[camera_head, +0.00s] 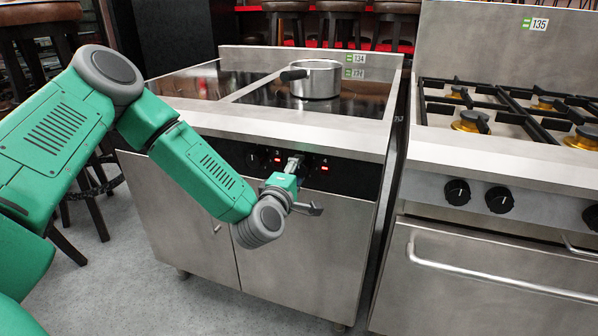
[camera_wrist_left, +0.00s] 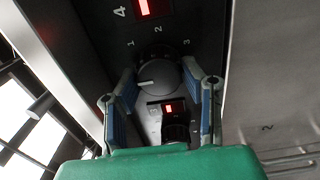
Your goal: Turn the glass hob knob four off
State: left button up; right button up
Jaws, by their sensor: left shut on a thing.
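The glass hob (camera_head: 365,106) is a steel unit with a black glass top and a black control panel (camera_head: 343,177) on its front. My left gripper (camera_head: 294,166) is at this panel, between two red displays. In the left wrist view, the dark round knob four (camera_wrist_left: 160,88) sits between the two blue-grey fingers of the gripper (camera_wrist_left: 161,78), which are shut on its sides. A white mark on the knob points left in that view. The label 4 and a red display (camera_wrist_left: 155,8) show beside it. In the head view the gripper hides the knob. My right gripper is not in view.
A steel pot (camera_head: 316,80) with a dark handle stands on the hob. Another knob (camera_wrist_left: 176,131) with a small red display is close by on the panel. A gas range (camera_head: 500,165) with black knobs stands to the right. Bar stools stand behind and left.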

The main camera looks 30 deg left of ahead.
pick_arm(q)
jog(key=shift+s+a+f, duration=0.1)
jog(key=shift+a+f, duration=0.05)
jog(key=shift+f, duration=0.1)
jog(key=o, duration=1.1)
jog(key=shift+o, duration=0.2)
jog(key=shift+a, duration=0.1)
jog(key=shift+s+d, duration=0.2)
jog(key=shift+s, duration=0.15)
jog(key=v, duration=1.1)
